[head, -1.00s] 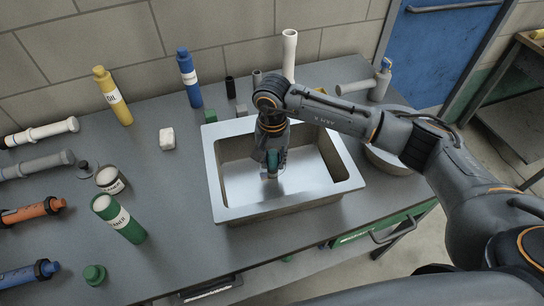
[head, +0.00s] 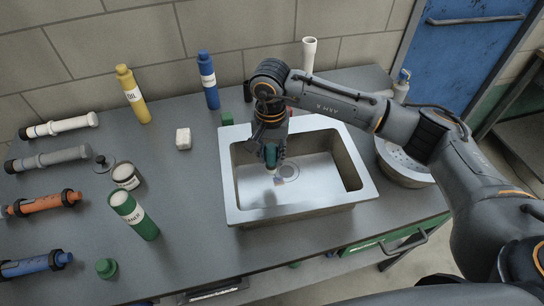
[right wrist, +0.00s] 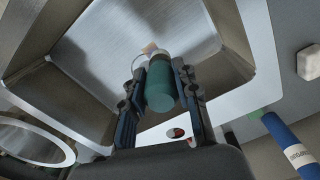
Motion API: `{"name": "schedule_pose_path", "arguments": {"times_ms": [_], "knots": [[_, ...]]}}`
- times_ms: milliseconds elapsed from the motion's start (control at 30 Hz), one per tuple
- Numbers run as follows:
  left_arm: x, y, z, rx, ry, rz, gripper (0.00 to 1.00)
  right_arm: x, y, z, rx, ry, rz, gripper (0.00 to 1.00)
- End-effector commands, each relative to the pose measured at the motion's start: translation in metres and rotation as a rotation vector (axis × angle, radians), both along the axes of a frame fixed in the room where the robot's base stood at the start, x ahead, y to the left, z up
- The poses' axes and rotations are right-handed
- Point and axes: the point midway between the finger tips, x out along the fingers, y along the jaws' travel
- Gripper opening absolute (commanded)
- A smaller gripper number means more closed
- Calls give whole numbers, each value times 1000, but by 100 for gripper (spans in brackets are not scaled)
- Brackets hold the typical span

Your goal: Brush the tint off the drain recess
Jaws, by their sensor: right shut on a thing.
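My right gripper (head: 270,160) reaches down into the basin, left of the drain. In the right wrist view it (right wrist: 162,88) is shut on a teal-handled brush (right wrist: 159,86). The brush's pale tip points to the basin floor; I cannot tell whether it touches. My left gripper is out of view.
A yellow bottle (head: 132,95), a blue bottle (head: 208,80) and a white block (head: 183,139) stand left of the sink. A green can (head: 134,216) is nearer the front. A round colander-like bowl (head: 404,163) sits right of the sink. Bare bench lies between can and sink.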

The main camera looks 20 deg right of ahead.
Motion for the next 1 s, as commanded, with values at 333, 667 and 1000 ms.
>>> {"name": "schedule_pose_path", "arguments": {"times_ms": [333,667,1000], "knots": [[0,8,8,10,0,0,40,-1,3,22,1,0,-6,0],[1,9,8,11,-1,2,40,-1,3,21,1,0,-7,0],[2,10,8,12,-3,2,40,-1,3,21,1,0,-7,0]]}}
